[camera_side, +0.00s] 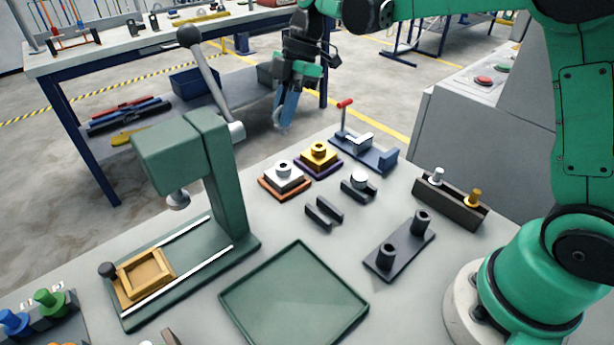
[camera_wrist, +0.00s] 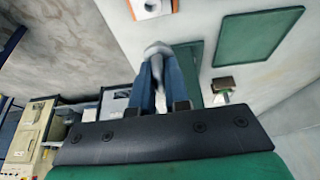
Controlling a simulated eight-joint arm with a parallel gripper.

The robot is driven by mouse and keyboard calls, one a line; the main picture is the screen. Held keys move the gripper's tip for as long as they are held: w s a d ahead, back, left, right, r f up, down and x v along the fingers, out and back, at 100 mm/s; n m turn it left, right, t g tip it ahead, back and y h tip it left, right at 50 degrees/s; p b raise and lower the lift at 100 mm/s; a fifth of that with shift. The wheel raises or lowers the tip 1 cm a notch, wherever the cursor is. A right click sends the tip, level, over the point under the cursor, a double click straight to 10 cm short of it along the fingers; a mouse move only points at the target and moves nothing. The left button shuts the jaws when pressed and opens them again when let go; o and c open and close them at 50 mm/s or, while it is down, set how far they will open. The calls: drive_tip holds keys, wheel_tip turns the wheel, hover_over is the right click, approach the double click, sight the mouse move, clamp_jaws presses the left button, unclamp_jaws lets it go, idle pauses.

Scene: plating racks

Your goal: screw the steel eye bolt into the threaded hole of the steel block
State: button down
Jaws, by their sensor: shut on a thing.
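My gripper (camera_side: 284,118) is raised beyond the far edge of the bench, with its blue fingers pointing down. In the wrist view the fingers (camera_wrist: 158,72) are closed around a grey rounded metal piece, which looks like the steel eye bolt (camera_wrist: 157,48). Its shank and thread cannot be made out. The silver steel block (camera_side: 286,181) sits on an orange-edged base on the bench, with a round collar on top. It is below my gripper and apart from it. The threaded hole is too small to see clearly.
A brass block (camera_side: 319,158) on a purple base stands beside the steel block. A green press (camera_side: 228,180) with a long lever is at left. A green tray (camera_side: 295,300) lies in front. A red-handled clamp (camera_side: 360,148) and a dark rack (camera_side: 450,205) are at right.

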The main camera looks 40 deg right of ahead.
drive_tip(key=shift+w+f, duration=0.35)
drive_tip(key=shift+f, duration=0.25)
hover_over(278, 165)
drive_tip(key=d, duration=0.1)
drive_tip(key=shift+s+f, duration=0.2)
drive_tip(key=shift+f, duration=1.05)
drive_tip(key=shift+s+f, duration=0.15)
drive_tip(key=shift+f, duration=1.1)
drive_tip(key=c, duration=1.5)
unclamp_jaws()
drive_tip(key=shift+f, duration=0.9)
clamp_jaws()
drive_tip(key=m+t, duration=0.1)
drive_tip(key=m, duration=0.3)
drive_tip(key=shift+s, duration=0.1)
drive_tip(key=m+t+h, duration=0.1)
drive_tip(key=m+t, duration=0.1)
drive_tip(key=m, duration=0.3)
